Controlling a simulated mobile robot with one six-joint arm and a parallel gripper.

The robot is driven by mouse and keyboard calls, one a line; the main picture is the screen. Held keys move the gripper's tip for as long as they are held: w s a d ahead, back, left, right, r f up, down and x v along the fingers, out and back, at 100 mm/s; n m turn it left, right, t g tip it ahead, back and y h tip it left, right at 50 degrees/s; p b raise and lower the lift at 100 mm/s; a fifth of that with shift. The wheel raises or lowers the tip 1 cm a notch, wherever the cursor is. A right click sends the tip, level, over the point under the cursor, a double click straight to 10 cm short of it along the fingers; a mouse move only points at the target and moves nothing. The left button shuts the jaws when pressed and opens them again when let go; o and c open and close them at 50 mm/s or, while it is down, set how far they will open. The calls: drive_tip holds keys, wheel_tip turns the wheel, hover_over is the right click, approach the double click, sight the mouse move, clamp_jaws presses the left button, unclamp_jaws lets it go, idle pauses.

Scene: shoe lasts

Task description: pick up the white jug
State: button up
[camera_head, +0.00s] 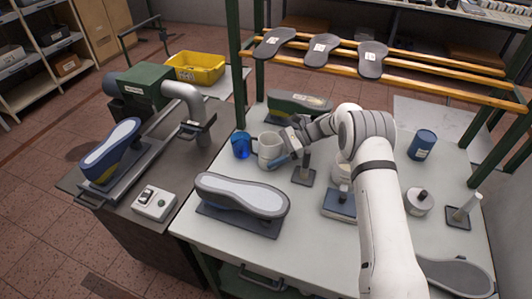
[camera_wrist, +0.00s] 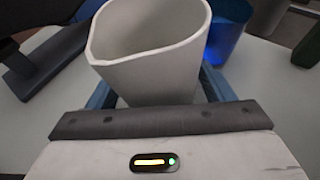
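The white jug (camera_head: 268,152) stands upright on the pale table, just right of a blue cup (camera_head: 241,145). In the wrist view the jug (camera_wrist: 150,62) fills the upper middle, with its open rim and a pouring lip at the left. My gripper (camera_head: 278,158) is at the jug's right side, low over the table. In the wrist view its blue fingers (camera_wrist: 158,88) lie spread on either side of the jug, with narrow gaps showing near the palm. The fingertips are hidden behind the jug, so contact is not visible.
The blue cup (camera_wrist: 230,30) is close behind the jug. A grey-soled shoe last (camera_head: 242,196) lies in front, and a green one (camera_head: 298,102) behind. A small stand (camera_head: 304,176) is right of the gripper. A blue can (camera_head: 422,145) stands farther right.

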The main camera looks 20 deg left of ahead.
drive_tip(key=c, duration=0.9)
drive_tip(key=shift+r, duration=0.25)
